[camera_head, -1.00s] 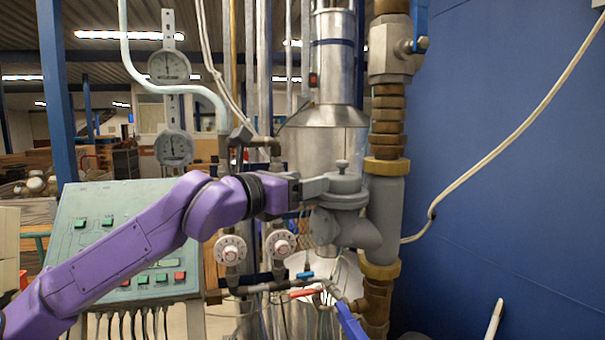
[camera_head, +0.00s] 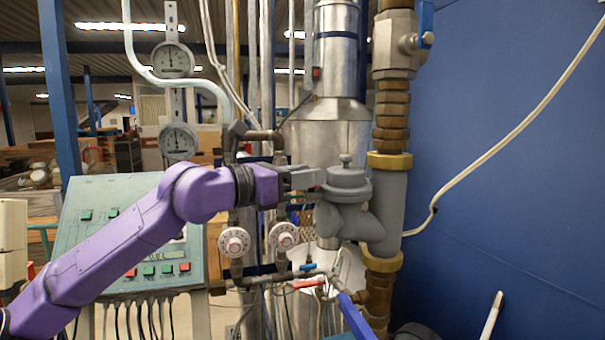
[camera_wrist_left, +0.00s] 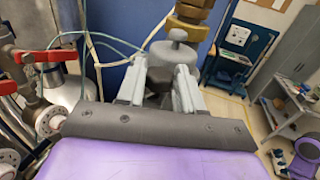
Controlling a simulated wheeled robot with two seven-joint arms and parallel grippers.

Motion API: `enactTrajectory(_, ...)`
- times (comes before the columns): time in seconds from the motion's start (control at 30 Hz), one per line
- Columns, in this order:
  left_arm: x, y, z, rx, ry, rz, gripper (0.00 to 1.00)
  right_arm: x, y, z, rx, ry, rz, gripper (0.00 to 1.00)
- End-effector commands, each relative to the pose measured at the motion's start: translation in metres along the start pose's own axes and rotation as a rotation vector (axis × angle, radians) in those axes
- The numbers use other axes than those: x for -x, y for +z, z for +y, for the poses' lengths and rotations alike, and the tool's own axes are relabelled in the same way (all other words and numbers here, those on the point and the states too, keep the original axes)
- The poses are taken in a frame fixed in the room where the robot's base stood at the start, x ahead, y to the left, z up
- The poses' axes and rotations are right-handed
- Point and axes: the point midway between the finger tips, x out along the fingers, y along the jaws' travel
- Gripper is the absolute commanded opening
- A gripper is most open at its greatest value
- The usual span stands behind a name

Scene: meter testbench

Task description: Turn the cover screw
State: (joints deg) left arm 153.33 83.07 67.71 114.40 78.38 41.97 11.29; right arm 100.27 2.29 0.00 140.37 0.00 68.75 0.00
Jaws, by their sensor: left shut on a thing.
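The grey meter body (camera_head: 343,215) sits on the pipework right of centre in the head view, with a round cap (camera_head: 347,178) and a small knob (camera_head: 346,159) on top. My left gripper (camera_head: 319,178) reaches in from the left, at the cap's left edge. In the left wrist view, its two pale fingers (camera_wrist_left: 158,88) close around a dark grey part (camera_wrist_left: 154,78), apparently the cover screw, mostly hidden between them.
A brass-and-grey pipe (camera_head: 390,195) stands right of the meter, before a blue wall (camera_head: 510,150). Two white dials (camera_head: 234,242) are below my left wrist. A control panel (camera_head: 100,225) is behind my arm. Red-handled valves (camera_wrist_left: 45,57) show in the wrist view.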

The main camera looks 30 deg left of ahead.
Motion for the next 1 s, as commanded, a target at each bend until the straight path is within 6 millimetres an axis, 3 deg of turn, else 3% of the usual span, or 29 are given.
enactTrajectory(0.63, -0.005, -0.004, 0.01, 0.009, -0.601, 0.006, 0.06, -0.023, 0.01, -0.002, 0.0, 0.0, 0.0, 0.47)
enactTrajectory(1.0, -0.009, -0.002, 0.012, 0.005, -0.878, 0.008, 0.06, -0.02, 0.008, -0.002, 0.0, 0.0, 0.0, 0.47)
